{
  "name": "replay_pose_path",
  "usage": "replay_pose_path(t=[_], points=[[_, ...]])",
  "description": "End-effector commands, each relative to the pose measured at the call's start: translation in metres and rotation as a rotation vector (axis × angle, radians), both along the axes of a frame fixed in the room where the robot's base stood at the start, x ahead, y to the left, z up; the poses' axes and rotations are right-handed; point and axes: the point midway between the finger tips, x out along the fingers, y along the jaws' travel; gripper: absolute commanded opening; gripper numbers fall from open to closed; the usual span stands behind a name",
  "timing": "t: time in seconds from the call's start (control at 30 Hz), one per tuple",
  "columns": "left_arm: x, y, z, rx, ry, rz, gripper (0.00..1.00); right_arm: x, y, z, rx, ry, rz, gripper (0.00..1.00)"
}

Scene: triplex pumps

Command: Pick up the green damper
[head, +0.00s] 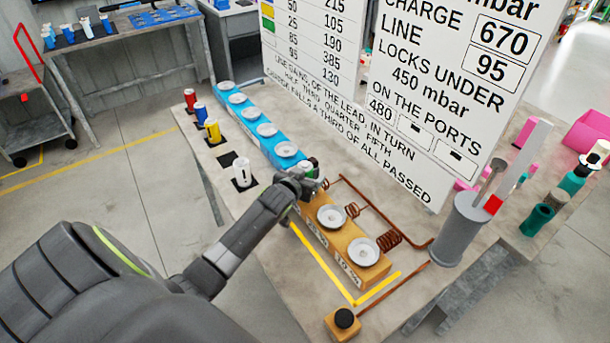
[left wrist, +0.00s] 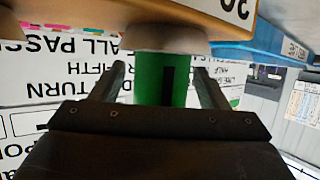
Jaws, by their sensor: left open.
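The green damper (left wrist: 172,80) is a green cylinder with a black mark, seen close up in the left wrist view, which is upside down. Its far end meets a pale round dish (left wrist: 165,39) on the wooden block (left wrist: 228,14). My left gripper (left wrist: 160,70) is open, with one finger on each side of the damper and visible gaps between. In the head view my left gripper (head: 311,178) is at the far end of the wooden block (head: 345,243), and it hides most of the damper there. My right gripper is in neither view.
A blue block (head: 254,113) with several white dishes runs behind. Red, blue, yellow and white cylinders (head: 242,171) stand on black pads to its left. Copper coils (head: 390,240), a grey cylinder (head: 462,230) and a large sign (head: 420,80) stand to the right.

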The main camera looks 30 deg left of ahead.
Motion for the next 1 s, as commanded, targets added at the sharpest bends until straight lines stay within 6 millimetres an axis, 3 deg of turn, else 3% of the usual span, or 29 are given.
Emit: replay_pose_path(t=[0.4, 0.87, 1.0], points=[[0.0076, 0.0011, -0.0038, -0.001, 0.0, 0.0, 0.69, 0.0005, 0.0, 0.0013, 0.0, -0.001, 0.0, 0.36], [0.0078, 0.0011, -0.0026, 0.0, -0.002, -0.001, 0.08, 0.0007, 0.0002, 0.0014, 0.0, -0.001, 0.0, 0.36], [0.0078, 0.0012, -0.0026, 0.0, -0.002, -0.001, 0.07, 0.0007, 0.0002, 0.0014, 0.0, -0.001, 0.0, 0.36]])
